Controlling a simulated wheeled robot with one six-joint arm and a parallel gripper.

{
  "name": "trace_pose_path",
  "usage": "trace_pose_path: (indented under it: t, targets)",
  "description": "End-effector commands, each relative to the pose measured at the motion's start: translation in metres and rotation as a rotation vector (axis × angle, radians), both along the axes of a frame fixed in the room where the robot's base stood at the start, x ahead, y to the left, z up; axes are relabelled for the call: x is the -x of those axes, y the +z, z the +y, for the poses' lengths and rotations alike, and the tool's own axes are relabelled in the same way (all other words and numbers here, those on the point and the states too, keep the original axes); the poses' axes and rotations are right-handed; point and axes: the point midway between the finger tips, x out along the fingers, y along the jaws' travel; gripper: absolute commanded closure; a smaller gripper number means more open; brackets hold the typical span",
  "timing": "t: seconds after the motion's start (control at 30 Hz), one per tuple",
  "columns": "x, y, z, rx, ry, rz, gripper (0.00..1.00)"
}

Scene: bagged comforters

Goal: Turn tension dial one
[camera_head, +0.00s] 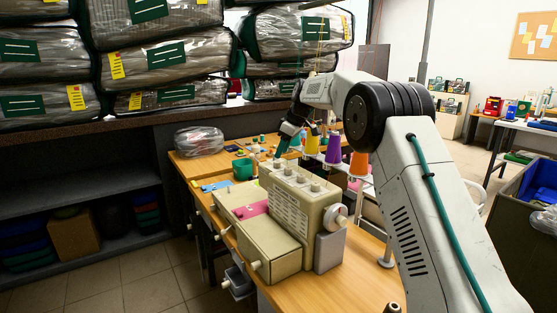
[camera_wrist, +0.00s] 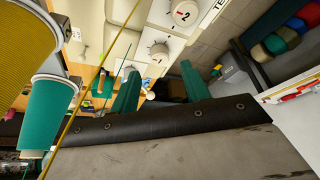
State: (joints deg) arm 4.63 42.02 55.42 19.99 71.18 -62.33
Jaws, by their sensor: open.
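Tension dial one (camera_wrist: 158,52) is a pale round knob marked "1" on the cream sewing machine (camera_head: 290,212). In the wrist view it lies just beyond and between the teal fingertips of my gripper (camera_wrist: 160,70), which are apart with nothing between them. A gap seems to remain between fingers and dial, but I cannot tell its depth. Dial two (camera_wrist: 183,12), marked "2", sits beside it toward the picture's top. In the head view my gripper (camera_head: 284,143) is above the machine's far left end, and the row of dials (camera_head: 301,178) runs along its top.
Thread cones stand close to my wrist: a teal one (camera_wrist: 48,115), a yellow one (camera_head: 312,142) and a purple one (camera_head: 333,150). A thread (camera_wrist: 100,70) crosses the wrist view. A green box (camera_head: 242,169) stands on the wooden table (camera_head: 345,290). Bagged comforters (camera_head: 165,55) are stacked behind.

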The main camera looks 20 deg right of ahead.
Motion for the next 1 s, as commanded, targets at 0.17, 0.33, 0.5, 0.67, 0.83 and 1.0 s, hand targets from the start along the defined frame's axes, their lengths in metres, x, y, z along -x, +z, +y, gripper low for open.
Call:
trace_pose_path:
  t: [0.17, 0.33, 0.5, 0.67, 0.83, 1.0]
  targets:
    - [-0.006, -0.026, 0.009, -0.001, 0.0, 0.002, 0.54]
    - [-0.009, -0.039, 0.013, -0.001, -0.001, 0.001, 0.54]
    - [-0.01, -0.041, 0.014, 0.0, -0.001, 0.0, 0.54]
    - [-0.01, -0.041, 0.014, 0.0, -0.001, 0.0, 0.62]
    - [-0.01, -0.041, 0.013, 0.0, -0.002, 0.001, 0.98]
    - [-0.01, -0.041, 0.013, 0.0, -0.007, 0.0, 0.98]
